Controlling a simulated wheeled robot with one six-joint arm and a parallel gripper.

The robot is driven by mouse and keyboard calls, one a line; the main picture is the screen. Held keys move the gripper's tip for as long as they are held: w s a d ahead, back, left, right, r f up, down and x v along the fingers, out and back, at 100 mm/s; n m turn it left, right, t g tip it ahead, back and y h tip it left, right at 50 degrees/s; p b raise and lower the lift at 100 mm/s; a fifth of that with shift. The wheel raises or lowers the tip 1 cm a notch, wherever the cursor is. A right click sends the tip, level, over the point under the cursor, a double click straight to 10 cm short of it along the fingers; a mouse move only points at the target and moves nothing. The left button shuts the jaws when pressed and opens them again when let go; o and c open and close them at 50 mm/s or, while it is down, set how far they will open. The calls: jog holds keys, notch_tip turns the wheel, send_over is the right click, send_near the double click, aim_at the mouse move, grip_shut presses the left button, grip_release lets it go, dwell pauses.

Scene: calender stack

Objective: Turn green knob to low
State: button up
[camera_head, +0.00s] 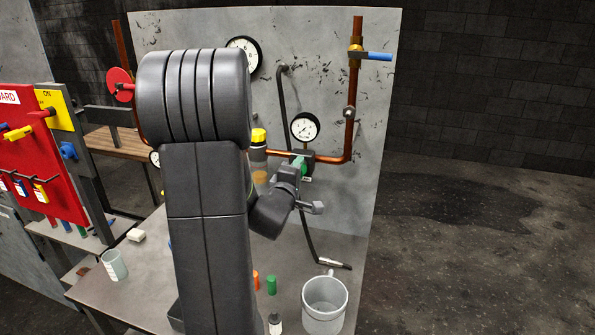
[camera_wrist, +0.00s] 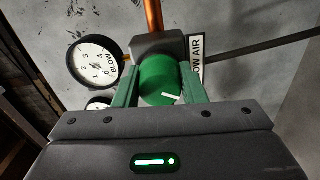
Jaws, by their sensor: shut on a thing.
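The green knob (camera_wrist: 160,80) sits on a dark valve body (camera_wrist: 158,45) in the wrist view, with a pale pointer mark on its face toward the lower right. My gripper (camera_wrist: 160,92) has its two green fingers on either side of the knob and is shut on it. In the head view my gripper (camera_head: 299,168) reaches the dark valve body on the copper pipe, below a round gauge (camera_head: 305,127). The knob is mostly hidden there. A label reading "OW AIR" (camera_wrist: 197,60) is partly covered in the wrist view.
A copper pipe (camera_head: 350,120) with a blue lever (camera_head: 378,57) rises at the right of the grey panel (camera_head: 215,25). A black hose (camera_head: 283,110) hangs beside my wrist. A grey mug (camera_head: 325,305) and small bottles stand on the bench below. The floor at right is clear.

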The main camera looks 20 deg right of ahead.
dwell(0.3)
jog(key=o, duration=1)
jog(key=b+v, duration=0.2)
jog(key=v, duration=1.2)
jog(key=shift+w, duration=0.1)
jog(key=p+x, duration=0.2)
jog(key=x, duration=1.2)
